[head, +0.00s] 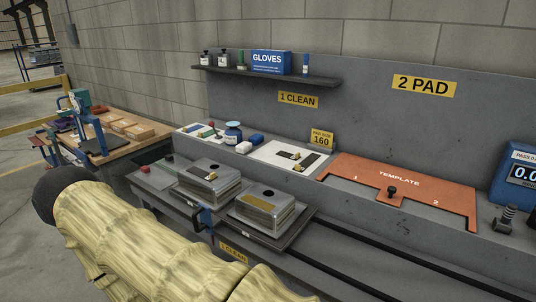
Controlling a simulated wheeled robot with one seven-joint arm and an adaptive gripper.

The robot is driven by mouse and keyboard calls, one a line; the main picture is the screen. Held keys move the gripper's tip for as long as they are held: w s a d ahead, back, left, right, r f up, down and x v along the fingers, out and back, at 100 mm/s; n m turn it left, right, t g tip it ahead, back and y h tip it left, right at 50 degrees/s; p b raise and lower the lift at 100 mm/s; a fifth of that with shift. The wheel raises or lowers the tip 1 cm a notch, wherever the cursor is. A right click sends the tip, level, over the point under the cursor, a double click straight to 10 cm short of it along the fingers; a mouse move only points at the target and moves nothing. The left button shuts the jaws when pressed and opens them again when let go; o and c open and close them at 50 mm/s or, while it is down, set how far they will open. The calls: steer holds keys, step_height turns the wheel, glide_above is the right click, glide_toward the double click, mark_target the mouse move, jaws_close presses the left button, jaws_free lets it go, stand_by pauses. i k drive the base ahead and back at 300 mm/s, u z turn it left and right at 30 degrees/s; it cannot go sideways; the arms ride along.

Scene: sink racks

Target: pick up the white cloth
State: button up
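My arm crosses the lower left foreground, well apart from these; my gripper is not in view.
Two metal-topped stacks (208,175) (265,206) stand on a lower tray before the ledge. An orange template plate (400,187) lies to the right. A shelf (265,74) with bottles and a gloves box overhangs the ledge. A wooden table (120,140) stands at left.

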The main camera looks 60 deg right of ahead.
mark_target(242, 149)
steer(key=k, duration=0.2)
steer(key=z, duration=0.8)
